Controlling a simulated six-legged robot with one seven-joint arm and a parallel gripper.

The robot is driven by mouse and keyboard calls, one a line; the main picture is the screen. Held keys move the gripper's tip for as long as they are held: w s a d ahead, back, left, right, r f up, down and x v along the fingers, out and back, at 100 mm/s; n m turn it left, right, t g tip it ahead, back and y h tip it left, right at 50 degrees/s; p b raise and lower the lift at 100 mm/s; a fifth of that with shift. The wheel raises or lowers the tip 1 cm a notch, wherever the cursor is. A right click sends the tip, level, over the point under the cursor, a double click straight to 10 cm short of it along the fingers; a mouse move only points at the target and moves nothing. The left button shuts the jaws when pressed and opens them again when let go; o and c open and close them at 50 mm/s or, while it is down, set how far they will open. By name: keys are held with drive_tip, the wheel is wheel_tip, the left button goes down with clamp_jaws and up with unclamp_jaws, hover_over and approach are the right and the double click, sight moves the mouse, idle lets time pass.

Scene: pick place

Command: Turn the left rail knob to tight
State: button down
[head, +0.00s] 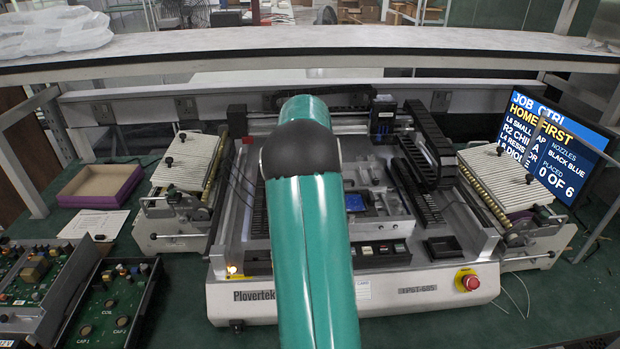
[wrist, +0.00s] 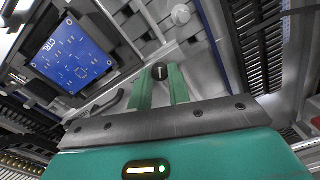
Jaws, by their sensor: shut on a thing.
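In the wrist view, the two green fingers of my gripper (wrist: 160,76) are shut on a small black knob (wrist: 160,71) with a pale line across its top. The knob sits by a pale metal rail, next to a blue circuit board (wrist: 74,57) marked CTRL. In the head view, my green arm reaches over the placement machine (head: 430,291) and hides my gripper and the knob. The blue board (head: 355,203) shows just right of my arm. I cannot tell whether the knob is tight or loose.
A red stop button (head: 467,281) is at the machine's front right. Feeder banks (head: 186,165) and (head: 505,180) flank it. A screen (head: 560,145) reads HOME FIRST and 0 OF 6. Board trays (head: 75,290) and a purple-edged box (head: 100,187) stand left. A shelf (head: 310,41) spans above.

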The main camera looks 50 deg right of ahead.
idle(0.4)
drive_tip(key=c, duration=1.3)
unclamp_jaws()
wheel_tip(320, 180, up, 14)
drive_tip(key=shift+s, duration=0.2)
